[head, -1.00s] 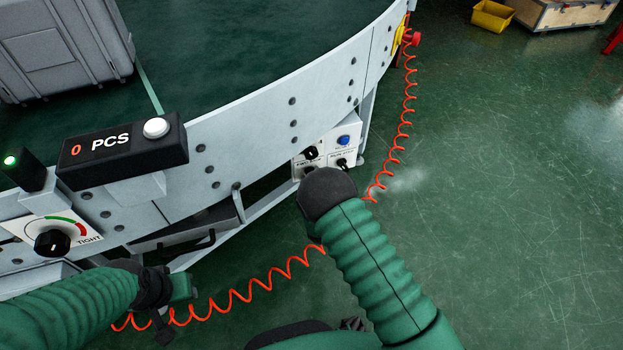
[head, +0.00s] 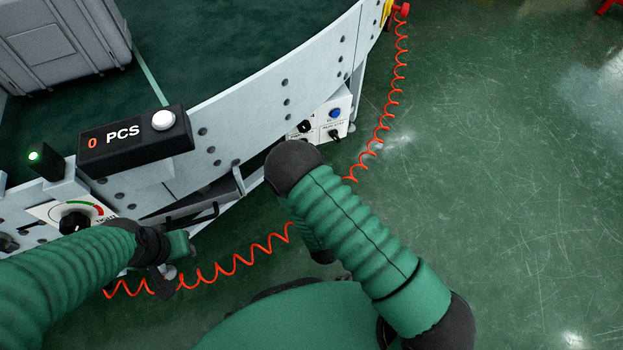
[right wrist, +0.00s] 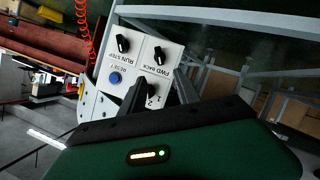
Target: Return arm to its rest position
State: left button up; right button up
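My right arm (head: 350,225) comes in from the lower right in the head view, its dark elbow in front of the conveyor's lower edge. Its gripper is hidden there. In the right wrist view the right gripper (right wrist: 160,92) has two dark fingers apart, with nothing visibly held. They overlap the lower part of a white control panel (right wrist: 122,58); I cannot tell whether they touch it. My left arm (head: 75,265) comes in from the left, its gripper (head: 163,280) low beside the conveyor. The left finger opening is unclear.
The curved conveyor's pale side wall (head: 237,108) crosses the head view. It carries a counter reading 0 PCS (head: 135,138), a tension dial (head: 75,220) and the control panel (head: 328,122). A grey case (head: 65,40) sits on the belt. A red coiled cable (head: 383,125) hangs near my right arm. Floor at right is clear.

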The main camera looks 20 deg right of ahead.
jog(key=s+d+r+m+g+y+p, duration=0.1)
jog(key=s+d+r+m+g, duration=0.1)
jog(key=s+r+g, duration=0.55)
jog(key=s+d+r+m+g+y+p, duration=0.1)
jog(key=s+d+r+m+g+p, duration=0.2)
jog(key=s+r, duration=0.7)
notch_tip(320, 180, up, 34)
jog(key=w+a+p, duration=0.1)
jog(key=p, duration=3.1)
jog(key=shift+w+r+g, duration=0.15)
jog(key=shift+g, duration=0.3)
